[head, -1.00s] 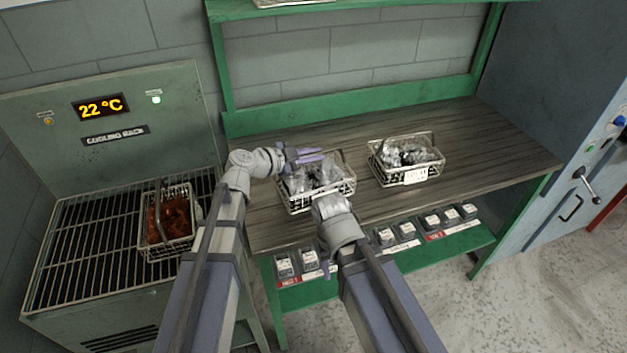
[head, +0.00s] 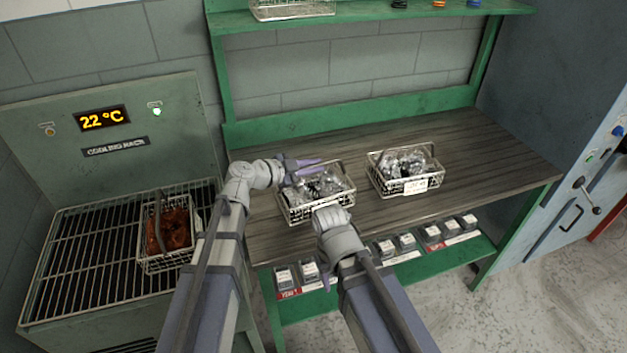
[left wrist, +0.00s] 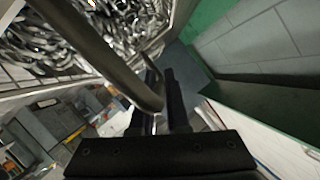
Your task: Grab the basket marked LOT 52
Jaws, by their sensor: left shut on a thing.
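Two wire baskets of shiny metal springs stand on the workbench: a near one (head: 322,210) and one to its right (head: 434,182). The right basket carries a pale tag (head: 416,188) too small to read. No tag is readable on the near basket, so I cannot tell which is LOT 52. My left gripper (head: 302,168) is at the near basket's handle. In the left wrist view the fingers (left wrist: 168,92) are shut on the handle bar (left wrist: 105,55).
A basket of reddish-brown parts (head: 155,263) stands on the cooling rack (head: 75,270) at left. A shelf (head: 375,15) above holds another basket (head: 290,10). Small bins (head: 408,242) line the lower shelf. The bench's right part (head: 490,155) is clear.

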